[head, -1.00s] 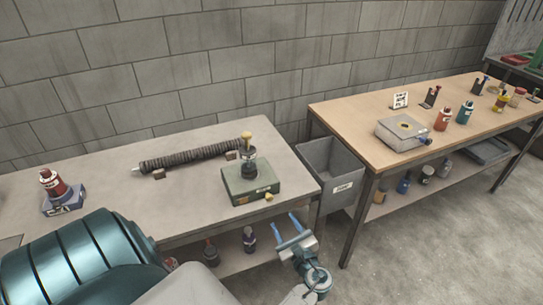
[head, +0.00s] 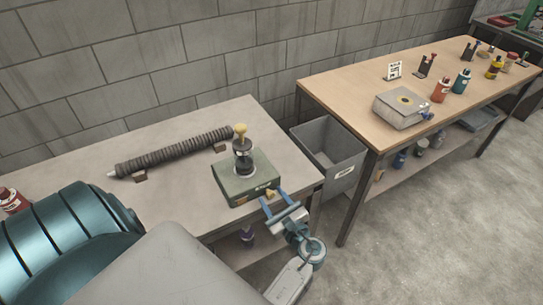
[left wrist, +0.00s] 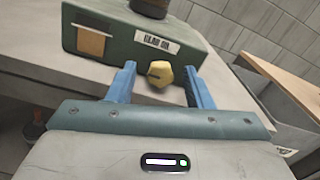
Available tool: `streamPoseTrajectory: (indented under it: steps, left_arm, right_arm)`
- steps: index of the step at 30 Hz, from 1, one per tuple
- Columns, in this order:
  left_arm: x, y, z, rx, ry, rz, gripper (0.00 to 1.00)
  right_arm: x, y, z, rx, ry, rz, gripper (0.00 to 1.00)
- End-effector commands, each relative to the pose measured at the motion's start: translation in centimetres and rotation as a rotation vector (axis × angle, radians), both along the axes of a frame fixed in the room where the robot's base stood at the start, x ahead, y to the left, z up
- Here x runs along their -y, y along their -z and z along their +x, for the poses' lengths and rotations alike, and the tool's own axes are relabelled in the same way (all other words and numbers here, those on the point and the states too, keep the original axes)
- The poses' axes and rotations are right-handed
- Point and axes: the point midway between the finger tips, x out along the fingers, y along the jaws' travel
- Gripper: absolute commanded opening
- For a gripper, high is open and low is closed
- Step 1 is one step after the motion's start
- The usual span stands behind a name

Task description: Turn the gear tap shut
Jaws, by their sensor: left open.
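The gear tap is a small yellow knob (head: 271,193) low on the front of a green box (head: 232,190) near the grey bench's right end. In the left wrist view the knob (left wrist: 159,75) shows beside a white label (left wrist: 158,43) that seems to read gear oil. My left gripper (head: 272,197) is open in front of the box. In the left wrist view its blue fingers (left wrist: 160,82) stand either side of the knob, with gaps on both sides. No contact is visible. My right gripper is not in view.
A dark pump with a yellow top (head: 240,130) rises from the box. A ribbed mesh tube (head: 175,152) lies behind it on supports. A grey bin (head: 335,158) stands right of the bench. A wooden table (head: 340,93) holds a grey box (head: 402,108) and several bottles.

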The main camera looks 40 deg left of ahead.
Motion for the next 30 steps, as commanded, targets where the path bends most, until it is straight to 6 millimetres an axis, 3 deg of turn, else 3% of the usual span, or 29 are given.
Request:
streamPoseTrajectory:
  steps: [2, 9, 20, 30]
  left_arm:
    - [0.0, 0.0, 0.0, 0.0, 0.0, 0.0, 0.46]
    - [0.0, 0.0, 0.0, 0.0, 0.0, 0.0, 0.02]
    - [0.0, -0.2, 0.0, -0.043, 0.001, 0.018, 0.02]
    - [0.0, -0.6, 0.2, -0.249, 0.002, 0.104, 0.02]
  right_arm:
    - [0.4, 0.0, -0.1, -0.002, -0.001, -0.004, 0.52]
    - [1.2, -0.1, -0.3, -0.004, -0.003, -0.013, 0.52]
    - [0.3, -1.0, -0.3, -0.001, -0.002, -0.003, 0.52]
    - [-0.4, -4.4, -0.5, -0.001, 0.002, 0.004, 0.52]
